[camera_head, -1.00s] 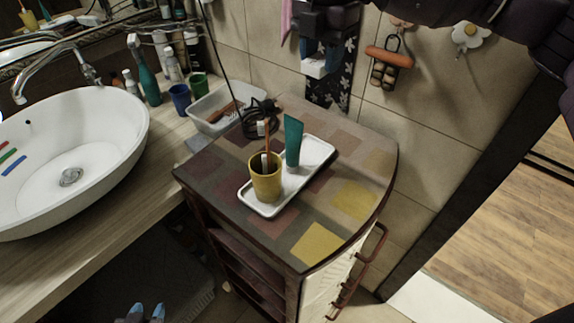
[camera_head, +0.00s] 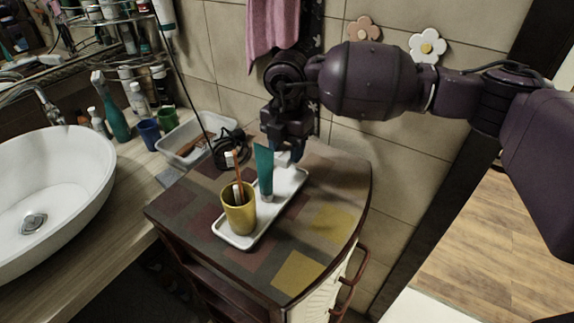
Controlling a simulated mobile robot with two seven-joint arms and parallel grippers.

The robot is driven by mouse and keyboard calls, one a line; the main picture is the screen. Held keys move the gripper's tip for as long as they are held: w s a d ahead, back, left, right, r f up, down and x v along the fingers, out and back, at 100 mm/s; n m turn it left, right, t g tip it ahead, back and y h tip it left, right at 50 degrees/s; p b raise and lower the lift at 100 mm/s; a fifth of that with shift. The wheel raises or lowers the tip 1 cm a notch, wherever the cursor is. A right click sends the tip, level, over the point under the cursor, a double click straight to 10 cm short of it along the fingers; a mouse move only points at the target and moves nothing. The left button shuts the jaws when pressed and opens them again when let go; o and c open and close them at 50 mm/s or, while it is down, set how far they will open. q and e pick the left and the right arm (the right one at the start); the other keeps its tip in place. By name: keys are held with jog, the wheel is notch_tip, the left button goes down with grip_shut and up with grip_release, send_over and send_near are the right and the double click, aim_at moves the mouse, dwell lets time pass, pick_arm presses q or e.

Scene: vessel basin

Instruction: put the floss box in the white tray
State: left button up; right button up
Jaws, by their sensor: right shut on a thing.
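The white tray (camera_head: 286,187) lies on the patchwork-topped cabinet. A yellow cup (camera_head: 239,211) with toothbrushes stands at its near end, and a teal tube (camera_head: 264,172) stands upright near its middle. My right gripper (camera_head: 292,153) points down at the tray's far end, behind the tube. It is shut on the small white floss box (camera_head: 282,159), which is partly hidden by the fingers and the tube. The box is at or just above the tray's far end; I cannot tell whether it touches. My left gripper is not in view.
A clear bin (camera_head: 190,140) and a coiled black cord (camera_head: 230,147) are left of the tray. The sink (camera_head: 50,195) is further left. A pink towel (camera_head: 271,35) hangs behind my right gripper. The cabinet top (camera_head: 330,220) right of the tray is clear.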

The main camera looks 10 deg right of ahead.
aim_at(287, 175)
jog(key=shift+f, duration=2.5)
jog(key=shift+f, duration=0.2)
jog(key=o, duration=0.7)
jog(key=shift+r, duration=0.15)
notch_tip(287, 175, up, 12)
jog(key=shift+r, duration=0.1)
